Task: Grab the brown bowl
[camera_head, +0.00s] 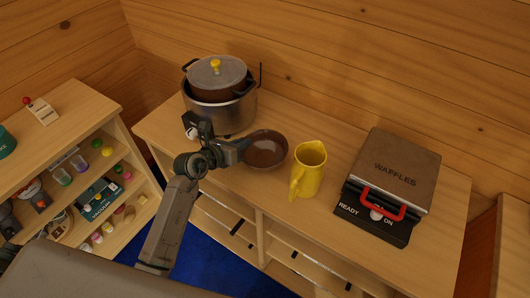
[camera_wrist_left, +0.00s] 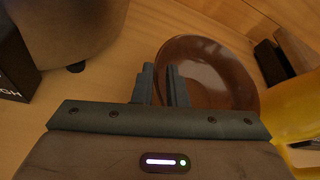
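The brown bowl (camera_head: 268,150) is on the wooden counter, between the large pot and the yellow pitcher. It also shows in the left wrist view (camera_wrist_left: 215,75), glossy and empty. My left gripper (camera_head: 241,147) is at the bowl's left rim. In the left wrist view its two fingers (camera_wrist_left: 161,80) are close together with the rim between them, one finger outside and one over the inside. They look shut on the rim. Whether the bowl is clear of the counter cannot be told. My right gripper is not in view.
A yellow pitcher (camera_head: 308,172) stands close to the bowl's right. A metal pot (camera_head: 222,112) with a smaller lidded pot (camera_head: 216,72) in it is behind left. A waffle maker (camera_head: 393,172) sits at the right. A low shelf (camera_head: 85,122) with small items is at the left.

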